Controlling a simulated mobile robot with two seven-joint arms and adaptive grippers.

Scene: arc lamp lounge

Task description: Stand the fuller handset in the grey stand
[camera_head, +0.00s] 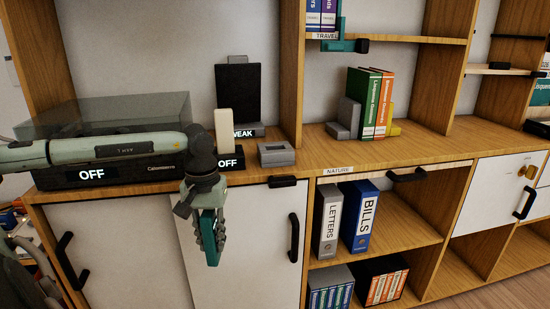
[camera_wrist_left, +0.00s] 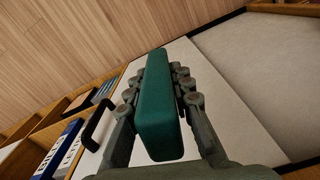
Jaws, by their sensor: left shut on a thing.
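My left gripper (camera_head: 207,212) is shut on a teal handset (camera_head: 209,238), which hangs below the wrist in front of the white cabinet doors, below the counter top. In the left wrist view the handset (camera_wrist_left: 161,105) lies between the finger pads of the gripper (camera_wrist_left: 160,115). A small grey stand (camera_head: 276,154) with a recess in its top sits on the counter near the front edge, up and right of the gripper, and looks empty. A pale handset (camera_head: 223,125) stands upright by a black base labelled OFF (camera_head: 230,163). My right gripper is not in view.
A black panel (camera_head: 238,92) stands behind, by a WEAK label. A clear-lidded turntable (camera_head: 120,110) is at left. A grey bookend (camera_head: 345,118) and several books (camera_head: 372,102) stand right. Black door handles (camera_head: 293,237) jut out. Counter right of the grey stand is clear.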

